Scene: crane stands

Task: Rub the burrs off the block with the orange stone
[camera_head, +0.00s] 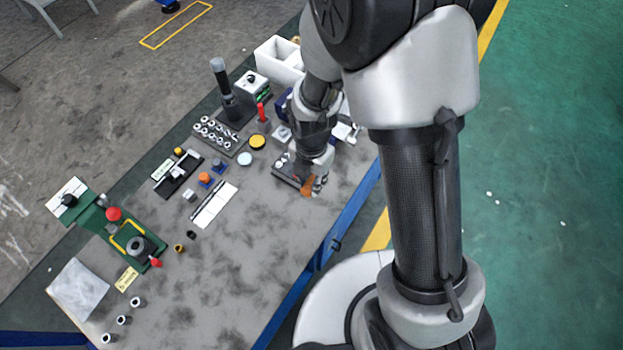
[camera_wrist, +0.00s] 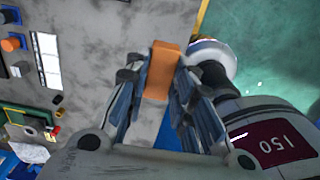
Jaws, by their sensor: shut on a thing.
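My gripper (camera_head: 314,184) is over the right-hand part of the grey workbench, near its blue front edge. It is shut on the orange stone (camera_wrist: 162,70), which sticks out between the fingertips in the wrist view. The stone also shows as a small orange-brown patch below the gripper in the head view (camera_head: 306,187). Bare bench top lies under the stone in the wrist view. I cannot tell for certain which piece is the block. A small grey block (camera_head: 282,133) stands behind the gripper, and a light grey one (camera_head: 189,195) lies farther left. Burrs are too small to see.
A dark tray (camera_head: 284,174) is beside the gripper, partly hidden by it. A green press (camera_head: 125,235) stands far left. Bare bench (camera_head: 245,250) is clear in front.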

